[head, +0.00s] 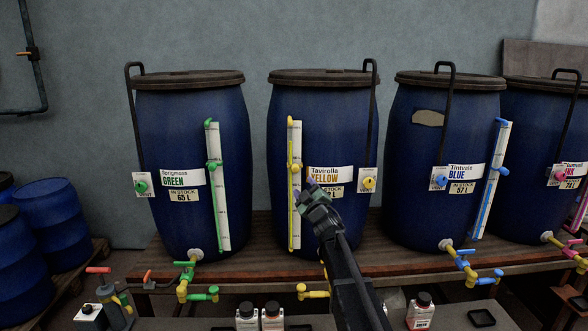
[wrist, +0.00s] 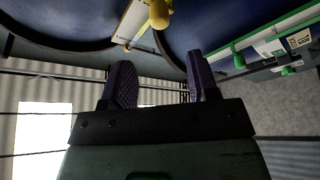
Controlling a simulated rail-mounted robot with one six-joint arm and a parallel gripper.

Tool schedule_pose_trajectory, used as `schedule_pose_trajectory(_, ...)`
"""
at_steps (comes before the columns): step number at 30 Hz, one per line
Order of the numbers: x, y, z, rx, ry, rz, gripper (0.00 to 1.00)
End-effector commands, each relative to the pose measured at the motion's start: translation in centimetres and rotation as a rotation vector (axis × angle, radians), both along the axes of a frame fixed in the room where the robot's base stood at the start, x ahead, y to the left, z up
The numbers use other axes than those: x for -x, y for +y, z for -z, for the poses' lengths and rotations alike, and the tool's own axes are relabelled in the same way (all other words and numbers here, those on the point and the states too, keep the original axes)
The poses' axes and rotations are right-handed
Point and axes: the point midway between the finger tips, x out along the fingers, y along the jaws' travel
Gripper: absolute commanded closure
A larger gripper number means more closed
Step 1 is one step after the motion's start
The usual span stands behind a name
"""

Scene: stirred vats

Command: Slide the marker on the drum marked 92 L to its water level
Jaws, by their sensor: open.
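The yellow drum (head: 345,110) carries a Tavirolla YELLOW label (head: 335,172). Its stock tag (head: 337,191) is partly hidden by my gripper, and only the end of its number shows. A white gauge strip (head: 295,220) with a yellow tube runs down the drum's left front. The yellow marker (head: 295,168) sits a little above the strip's middle; a yellow knob, apparently this marker, shows in the wrist view (wrist: 160,14). The water level is too small to read. My gripper (head: 306,186) is open and empty, just below and right of the marker; its fingers (wrist: 162,78) stand apart.
A green drum (head: 190,110) stands left, with blue (head: 465,120) and pink (head: 545,130) drums right. A yellow vent knob (head: 369,183) is on the yellow drum's right. Taps, including a yellow one (head: 312,292), stick out below. Bottles (head: 272,317) stand in front.

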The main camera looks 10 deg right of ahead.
Motion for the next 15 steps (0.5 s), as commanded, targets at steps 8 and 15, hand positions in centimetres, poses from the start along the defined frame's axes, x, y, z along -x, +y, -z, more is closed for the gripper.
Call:
schedule_pose_trajectory(8,-4.1,0.7,-1.4,-0.001,0.002,0.000,0.46)
schedule_pose_trajectory(15,-9.2,1.6,-2.8,-0.001,0.002,0.002,0.46)
